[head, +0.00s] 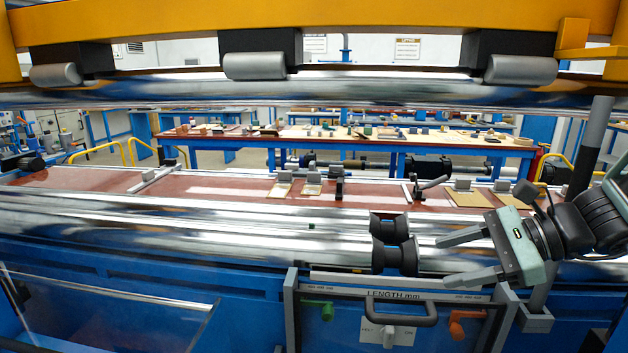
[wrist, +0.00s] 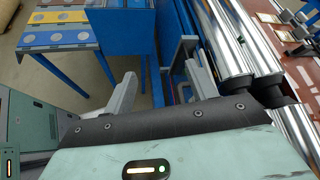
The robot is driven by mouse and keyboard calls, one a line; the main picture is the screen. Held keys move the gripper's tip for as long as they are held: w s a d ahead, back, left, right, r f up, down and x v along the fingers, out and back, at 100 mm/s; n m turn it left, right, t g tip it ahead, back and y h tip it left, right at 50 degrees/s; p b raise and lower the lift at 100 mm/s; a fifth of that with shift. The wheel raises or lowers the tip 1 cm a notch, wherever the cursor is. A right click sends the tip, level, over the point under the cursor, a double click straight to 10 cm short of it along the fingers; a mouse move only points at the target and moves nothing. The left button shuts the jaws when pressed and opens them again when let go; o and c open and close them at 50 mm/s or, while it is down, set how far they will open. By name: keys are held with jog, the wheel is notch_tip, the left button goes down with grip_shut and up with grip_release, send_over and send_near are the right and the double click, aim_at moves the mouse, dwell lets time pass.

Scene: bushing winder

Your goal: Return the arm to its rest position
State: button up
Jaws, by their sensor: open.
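My gripper (head: 452,261) is at the right in the head view, in front of the winder's shiny rollers (head: 200,225). Its two grey fingers point left and stand well apart, with nothing between them. In the wrist view my gripper (wrist: 162,90) shows both fingers spread, with blue frame and floor beyond and no object held. My arm comes in from the right edge of the head view. The upper finger lies in front of the rollers and the lower one is close above the length panel in the picture; I cannot tell the exact gaps.
A black roller support (head: 392,245) stands left of the fingertips. A yellow beam (head: 330,22) spans the top. A blue table (wrist: 65,35) shows in the wrist view.

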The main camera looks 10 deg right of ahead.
jog(key=s+a+f+n+g+h, duration=0.2)
jog(key=s+a+n+h, duration=0.3)
jog(key=s+n, duration=0.4)
jog(key=s+a+f+n+g+h, duration=0.3)
jog(key=s+a+n+h, duration=0.2)
jog(key=n, duration=1.2)
jog(key=s+a, duration=0.3)
jog(key=s, duration=0.1)
jog(key=shift+f+n+h, duration=0.25)
jog(key=shift+n+h, duration=0.05)
